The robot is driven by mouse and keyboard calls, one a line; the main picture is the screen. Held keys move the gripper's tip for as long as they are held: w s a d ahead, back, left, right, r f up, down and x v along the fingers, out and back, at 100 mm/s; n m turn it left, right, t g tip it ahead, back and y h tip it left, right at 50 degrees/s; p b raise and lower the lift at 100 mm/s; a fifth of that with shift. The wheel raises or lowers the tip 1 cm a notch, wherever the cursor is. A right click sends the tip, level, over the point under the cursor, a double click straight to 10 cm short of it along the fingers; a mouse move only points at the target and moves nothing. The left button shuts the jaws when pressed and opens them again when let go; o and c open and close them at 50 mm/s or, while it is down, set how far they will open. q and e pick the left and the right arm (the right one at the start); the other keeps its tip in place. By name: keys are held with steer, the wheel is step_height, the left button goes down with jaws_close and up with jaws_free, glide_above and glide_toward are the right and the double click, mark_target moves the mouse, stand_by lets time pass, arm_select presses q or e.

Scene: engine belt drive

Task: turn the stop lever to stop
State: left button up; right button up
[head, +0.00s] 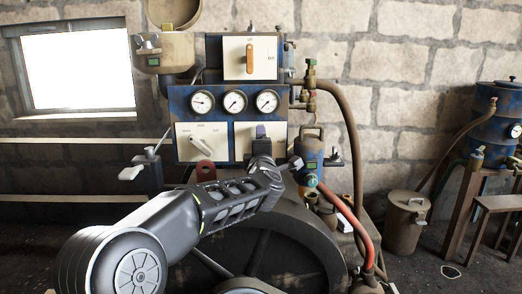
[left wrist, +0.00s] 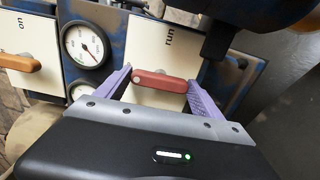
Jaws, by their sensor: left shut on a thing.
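The stop lever (left wrist: 160,81) is a short red handle on a cream plate (left wrist: 165,45). In the left wrist view it lies nearly level across the plate, and the word "run" shows above it; no "stop" mark is visible there. My left gripper (left wrist: 161,82) has its two purple fingers at either end of the lever and is shut on it. In the head view my left gripper (head: 262,138) reaches the lower right plate of the blue panel (head: 225,92) and hides the lever. My right gripper is not in view.
Gauges (head: 235,101) sit above the plate. An orange-handled switch (head: 250,58) is higher up, and a pale lever (head: 199,145) is on the plate to the left. A blue canister (head: 311,153) and hoses crowd the right side. A large dark wheel (head: 300,235) lies below.

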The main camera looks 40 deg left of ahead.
arm_select(q)
steer(key=o, duration=1.4)
steer(key=shift+c, duration=0.2)
steer(key=shift+s+d, duration=0.1)
steer(key=v, duration=0.7)
steer(key=shift+s+d, duration=0.2)
